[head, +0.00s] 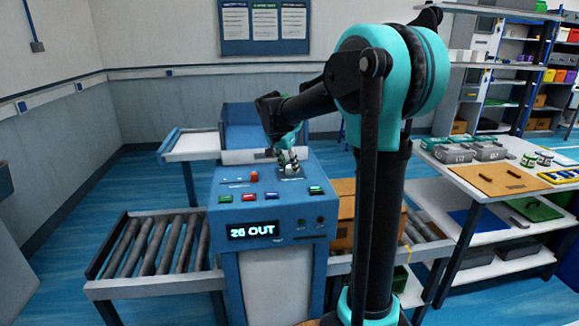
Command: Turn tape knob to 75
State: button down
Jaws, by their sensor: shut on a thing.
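The blue control console (232,202) stands in the middle of the head view. Its front display (253,230) shows lit characters that read like "26 OUT"; the second digit is hard to tell. My gripper (288,165) points down over a grey plate (292,177) at the back right of the console top. It is shut on the tape knob there, which is mostly hidden by the fingers. The knob's pointer and scale cannot be read.
Red, green, blue and orange buttons (271,195) sit around the console top. A roller conveyor (160,245) runs at left, with a cardboard box (342,212) at right. A white workbench (475,180) with parts stands farther right. Blue floor is open at left.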

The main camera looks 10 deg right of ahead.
dwell(0.5)
jog(key=c, duration=1.2)
grip_release()
jog(key=shift+o, duration=0.2)
jog(key=v, duration=1.2)
